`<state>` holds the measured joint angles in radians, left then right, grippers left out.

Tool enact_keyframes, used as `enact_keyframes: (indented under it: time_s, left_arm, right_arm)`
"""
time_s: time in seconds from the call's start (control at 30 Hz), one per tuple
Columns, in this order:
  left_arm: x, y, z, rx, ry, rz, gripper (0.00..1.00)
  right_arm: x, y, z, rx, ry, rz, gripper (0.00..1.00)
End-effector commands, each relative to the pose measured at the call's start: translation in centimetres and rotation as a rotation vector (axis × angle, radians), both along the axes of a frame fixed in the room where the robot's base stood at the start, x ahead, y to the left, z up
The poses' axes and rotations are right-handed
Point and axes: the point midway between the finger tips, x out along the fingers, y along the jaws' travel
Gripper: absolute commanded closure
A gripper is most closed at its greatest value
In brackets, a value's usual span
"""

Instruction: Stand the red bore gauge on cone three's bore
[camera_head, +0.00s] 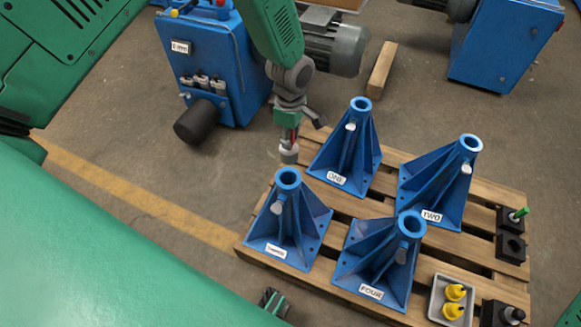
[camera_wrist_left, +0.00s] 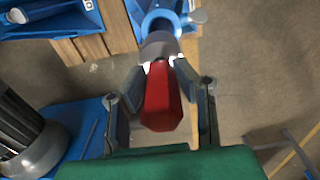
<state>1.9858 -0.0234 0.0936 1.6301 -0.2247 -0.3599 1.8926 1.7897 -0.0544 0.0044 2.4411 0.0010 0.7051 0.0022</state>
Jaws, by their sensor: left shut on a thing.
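The red bore gauge (camera_wrist_left: 162,100) is between the fingers of my left gripper (camera_head: 291,124), which is shut on it. Its grey end (camera_head: 289,153) points down in the head view. Cone three (camera_head: 288,222) is the blue cone at the pallet's left, its label too blurred to read; its open bore shows at the top. The gauge's grey end is just above and behind that bore in the picture, apart from it. In the left wrist view, the grey end overlaps a blue bore rim (camera_wrist_left: 160,18). What seems my right gripper (camera_head: 272,301) shows partly at the bottom edge.
Cones one (camera_head: 345,155), two (camera_head: 437,190) and four (camera_head: 385,262) stand close by on the wooden pallet (camera_head: 252,262). A grey tray (camera_head: 437,304) with yellow pieces and dark blocks (camera_head: 511,246) are at its right. A blue cabinet (camera_head: 215,60) stands behind at left.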

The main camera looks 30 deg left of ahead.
Motion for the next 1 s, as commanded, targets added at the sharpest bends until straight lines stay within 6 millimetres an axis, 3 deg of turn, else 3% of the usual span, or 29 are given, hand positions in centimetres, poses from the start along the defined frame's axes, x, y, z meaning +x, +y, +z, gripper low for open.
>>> enact_keyframes:
  time_s: [0.2,0.47,0.7,1.0]
  left_arm:
    - [0.0,0.2,-4.0,-0.002,0.002,0.008,1.00]
    - [0.0,0.0,-5.8,0.001,-0.002,0.006,1.00]
    - [0.0,0.0,-8.7,0.000,0.001,0.005,1.00]
    - [0.0,0.1,-9.2,-0.001,-0.002,0.006,1.00]
  right_arm:
    - [0.0,0.0,-0.6,0.000,0.001,0.000,0.60]
    - [0.0,0.0,-0.8,0.000,0.000,0.001,0.60]
    - [0.0,0.0,-1.2,0.000,0.000,0.000,0.60]
    - [0.0,0.0,-1.2,0.000,0.000,0.000,0.60]
